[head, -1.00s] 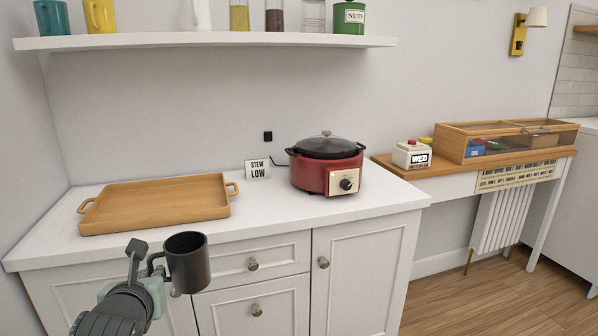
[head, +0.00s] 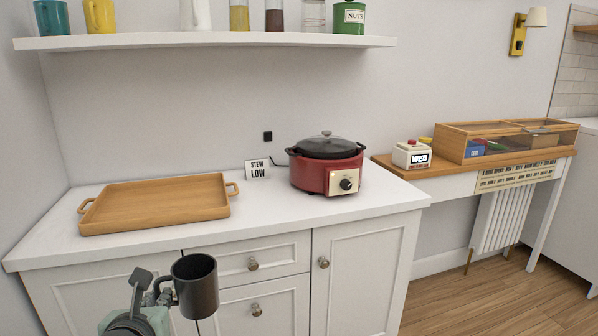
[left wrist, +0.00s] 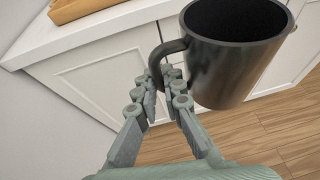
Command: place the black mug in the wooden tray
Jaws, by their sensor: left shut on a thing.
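The black mug (head: 195,289) is held upright in the air in front of the cabinet, below the level of the counter top. My left gripper (head: 163,291) is shut on the mug's handle, at the mug's left side. In the left wrist view the mug (left wrist: 232,62) shows its open, empty-looking top, and my left gripper's fingers (left wrist: 162,88) pinch the handle. The wooden tray (head: 155,204) lies empty on the left part of the white counter, beyond and above the mug in the head view. Its corner (left wrist: 75,10) shows at the top left of the left wrist view. My right gripper is not in view.
A red slow cooker (head: 327,165) stands right of the tray, with a small "STEW LOW" sign (head: 258,169) beside it. The counter's front edge (head: 215,239) lies between the mug and tray. A shelf (head: 210,41) with jars and mugs hangs above.

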